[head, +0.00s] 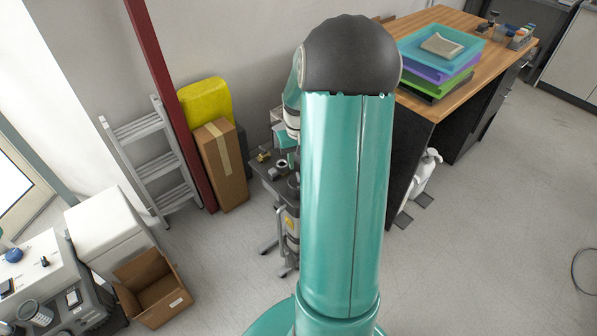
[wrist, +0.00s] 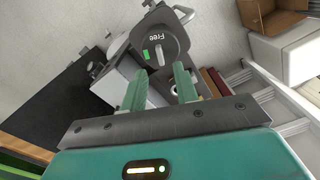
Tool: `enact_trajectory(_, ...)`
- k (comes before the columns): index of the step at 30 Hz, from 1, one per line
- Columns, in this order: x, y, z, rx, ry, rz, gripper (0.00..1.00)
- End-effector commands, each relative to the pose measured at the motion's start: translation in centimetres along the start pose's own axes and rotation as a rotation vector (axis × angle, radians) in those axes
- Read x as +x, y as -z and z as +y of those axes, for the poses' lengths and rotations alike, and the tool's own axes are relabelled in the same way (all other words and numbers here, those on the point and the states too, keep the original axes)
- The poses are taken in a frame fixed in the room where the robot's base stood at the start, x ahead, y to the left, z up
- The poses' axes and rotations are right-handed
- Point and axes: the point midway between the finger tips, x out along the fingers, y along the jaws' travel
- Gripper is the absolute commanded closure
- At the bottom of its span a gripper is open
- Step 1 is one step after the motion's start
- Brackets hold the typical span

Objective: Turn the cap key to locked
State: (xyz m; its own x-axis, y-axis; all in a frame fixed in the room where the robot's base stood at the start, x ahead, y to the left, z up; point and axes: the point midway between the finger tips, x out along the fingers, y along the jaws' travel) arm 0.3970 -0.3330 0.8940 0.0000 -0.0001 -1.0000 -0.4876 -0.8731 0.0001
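In the wrist view, a dark round cap (wrist: 168,42) with the printed word "Free" lies just beyond my fingertips, near the top middle. A small green mark and a pale mark show on its face, below the word. A grey looped handle (wrist: 186,15) stands at its upper right. My gripper (wrist: 159,72) has two green fingers spread apart with nothing held between them. The fingers appear short of the cap. In the head view, my arm hides most of the gripper and the cap.
In the head view, a small grey cart (head: 262,180) with small items stands behind my arm. A wooden-topped desk (head: 465,80) with stacked trays (head: 440,58) is at right. A cardboard box (head: 220,165) and a ladder (head: 160,170) are at left. The right floor is mostly clear.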

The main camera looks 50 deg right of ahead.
Motion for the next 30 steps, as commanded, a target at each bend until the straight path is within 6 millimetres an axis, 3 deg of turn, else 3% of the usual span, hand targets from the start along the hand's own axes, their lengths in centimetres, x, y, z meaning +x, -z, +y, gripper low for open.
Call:
enact_trajectory(3,2.4,-0.1,0.0,0.001,0.002,-0.004,0.7)
enact_trajectory(9,4.9,0.0,0.0,0.001,0.001,-0.002,0.7)
enact_trajectory(20,5.4,0.0,0.0,0.001,0.0,0.001,0.7)
enact_trajectory(24,5.4,0.0,0.0,0.001,0.0,0.0,0.97)
enact_trajectory(30,5.4,0.0,0.0,0.002,0.0,0.0,1.0)
